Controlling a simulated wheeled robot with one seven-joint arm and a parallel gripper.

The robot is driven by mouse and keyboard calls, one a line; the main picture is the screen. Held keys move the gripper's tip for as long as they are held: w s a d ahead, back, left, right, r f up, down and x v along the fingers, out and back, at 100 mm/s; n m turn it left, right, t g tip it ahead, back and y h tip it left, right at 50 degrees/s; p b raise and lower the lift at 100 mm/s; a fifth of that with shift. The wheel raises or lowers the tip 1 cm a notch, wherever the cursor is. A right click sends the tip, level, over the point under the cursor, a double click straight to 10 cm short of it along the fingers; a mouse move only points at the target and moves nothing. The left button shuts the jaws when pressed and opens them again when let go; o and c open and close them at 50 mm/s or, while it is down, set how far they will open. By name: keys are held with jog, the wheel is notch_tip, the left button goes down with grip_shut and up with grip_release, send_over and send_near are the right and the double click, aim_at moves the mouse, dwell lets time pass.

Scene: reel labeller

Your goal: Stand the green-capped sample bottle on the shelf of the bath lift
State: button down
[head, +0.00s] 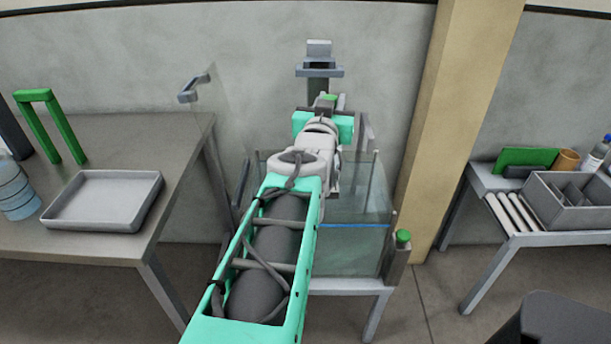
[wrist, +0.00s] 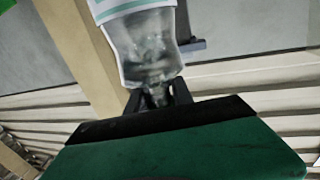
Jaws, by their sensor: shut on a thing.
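My gripper (wrist: 158,93) is shut on a clear bottle (wrist: 150,50) with a white label and a green band, seen close up in the wrist view. In the head view a small green cap (head: 329,97) shows at the far end of my arm, where my gripper (head: 326,106) mostly hides the bottle. The bath lift (head: 319,71), a grey column with a flat bracket, stands just behind it against the wall. Whether the bottle touches the lift's shelf I cannot tell. The glass bath (head: 350,250) with a blue line is below, partly hidden by my arm.
A green knob (head: 403,236) tops a post at the bath's front right corner. A tan pillar (head: 455,110) rises to the right. A left table holds an empty grey tray (head: 103,200). A right bench carries a divided grey box (head: 568,205) and bottles.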

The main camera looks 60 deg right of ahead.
jog(key=w+d+f, duration=0.7)
jog(key=d+f, duration=0.4)
jog(key=f, duration=0.1)
jog(key=shift+w+d+f, duration=0.25)
jog(key=shift+d+f, duration=0.1)
jog(key=shift+d, duration=0.05)
jog(key=shift+f, duration=0.15)
jog(key=c, duration=1.6)
grip_release()
jog(key=shift+f, duration=0.15)
jog(key=o, duration=0.5)
